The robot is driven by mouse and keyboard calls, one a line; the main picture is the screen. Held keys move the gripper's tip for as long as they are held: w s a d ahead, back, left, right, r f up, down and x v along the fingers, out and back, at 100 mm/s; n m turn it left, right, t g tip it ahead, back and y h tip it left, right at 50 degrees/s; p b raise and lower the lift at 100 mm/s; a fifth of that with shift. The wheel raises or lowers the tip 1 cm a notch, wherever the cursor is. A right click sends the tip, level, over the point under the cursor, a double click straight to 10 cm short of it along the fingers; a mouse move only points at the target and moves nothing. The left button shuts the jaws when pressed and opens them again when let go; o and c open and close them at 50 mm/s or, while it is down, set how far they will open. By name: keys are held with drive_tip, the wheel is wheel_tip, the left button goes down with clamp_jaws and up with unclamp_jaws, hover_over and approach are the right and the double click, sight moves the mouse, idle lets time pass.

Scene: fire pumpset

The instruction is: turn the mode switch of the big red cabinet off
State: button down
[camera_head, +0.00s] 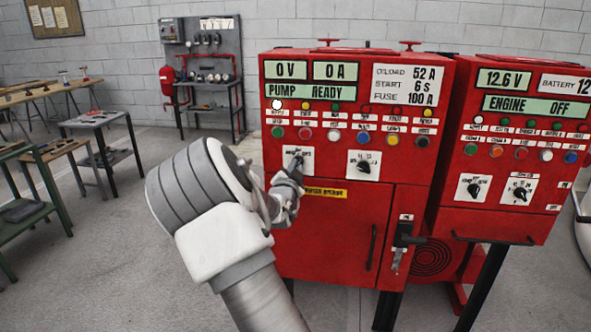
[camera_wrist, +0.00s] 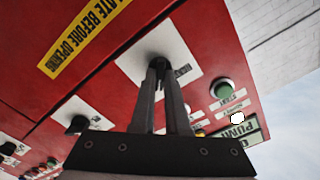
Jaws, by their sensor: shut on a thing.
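The big red cabinet (camera_head: 330,225) stands in the middle of the head view, its display reading PUMP READY. Two rotary switches on white plates sit below its rows of buttons. The left switch plate (camera_head: 306,168) is partly covered by my gripper (camera_head: 295,168). In the wrist view my gripper (camera_wrist: 162,70) has its fingers close together over that switch's plate (camera_wrist: 172,40), shut on the dark switch knob (camera_wrist: 183,71). The knob is mostly hidden, so its setting cannot be read. The right switch (camera_head: 364,166) is free; it also shows in the wrist view (camera_wrist: 76,124).
A second red cabinet (camera_head: 513,150) reading ENGINE OFF stands close on the right. Benches (camera_head: 100,122) stand at the left. The floor between is clear.

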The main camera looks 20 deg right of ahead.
drive_tip(key=n+b, duration=0.1)
drive_tip(key=n, duration=0.6)
drive_tip(key=shift+n+b, duration=0.4)
idle(0.3)
drive_tip(key=c, duration=0.9)
unclamp_jaws()
drive_tip(key=p+v, duration=0.1)
drive_tip(key=v, duration=1.6)
drive_tip(key=shift+s+a, duration=0.2)
